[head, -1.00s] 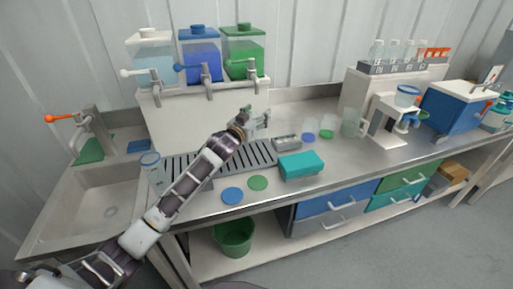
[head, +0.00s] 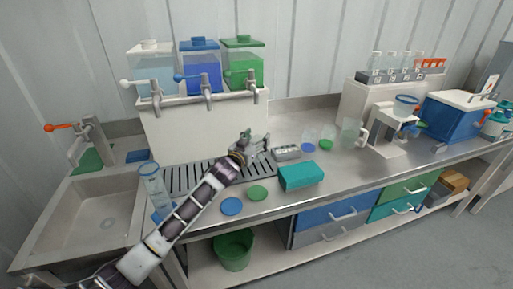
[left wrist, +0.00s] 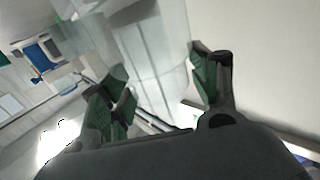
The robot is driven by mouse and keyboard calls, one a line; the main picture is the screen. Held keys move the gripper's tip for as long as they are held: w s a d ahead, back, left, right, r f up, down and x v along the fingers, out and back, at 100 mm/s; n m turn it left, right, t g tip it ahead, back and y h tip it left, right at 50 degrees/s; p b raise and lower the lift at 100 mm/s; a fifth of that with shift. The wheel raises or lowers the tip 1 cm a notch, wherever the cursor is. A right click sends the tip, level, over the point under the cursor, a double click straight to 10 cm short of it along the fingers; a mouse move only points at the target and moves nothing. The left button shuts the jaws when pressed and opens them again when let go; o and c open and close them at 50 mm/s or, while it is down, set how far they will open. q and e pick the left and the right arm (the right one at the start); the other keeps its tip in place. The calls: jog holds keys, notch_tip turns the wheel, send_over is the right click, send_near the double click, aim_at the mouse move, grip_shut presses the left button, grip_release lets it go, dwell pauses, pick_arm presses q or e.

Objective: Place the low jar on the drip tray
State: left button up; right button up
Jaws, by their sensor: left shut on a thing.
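My left gripper (head: 256,144) is low over the right end of the drip tray. Its fingers are shut on a clear, pale vessel, which I take for the low jar; it shows as a translucent body (left wrist: 150,55) between the green-padded fingers in the left wrist view. In the head view the jar is hard to make out against the gripper. Whether its base touches the tray cannot be told. The drip tray (head: 180,189) is a grey slotted plate below the dispensers, partly covered by my left arm. My right gripper is not in view.
White, blue (head: 201,72) and green dispensers with taps stand behind the tray. A grey block (head: 287,152), a teal box (head: 301,176) and small clear cups lie to the right. A tall clear cylinder (head: 153,182) stands left, by the sink.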

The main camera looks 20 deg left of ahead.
pick_arm(q)
notch_tip(320, 180, down, 3)
jog(key=shift+f, duration=0.25)
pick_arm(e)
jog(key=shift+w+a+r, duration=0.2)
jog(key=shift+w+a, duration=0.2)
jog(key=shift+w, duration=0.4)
pick_arm(q)
jog(key=shift+f, duration=0.1)
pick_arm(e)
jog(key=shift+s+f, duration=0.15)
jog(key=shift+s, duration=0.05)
pick_arm(q)
jog(key=o, duration=1)
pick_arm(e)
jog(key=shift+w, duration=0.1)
pick_arm(q)
jog(key=shift+s, duration=0.1)
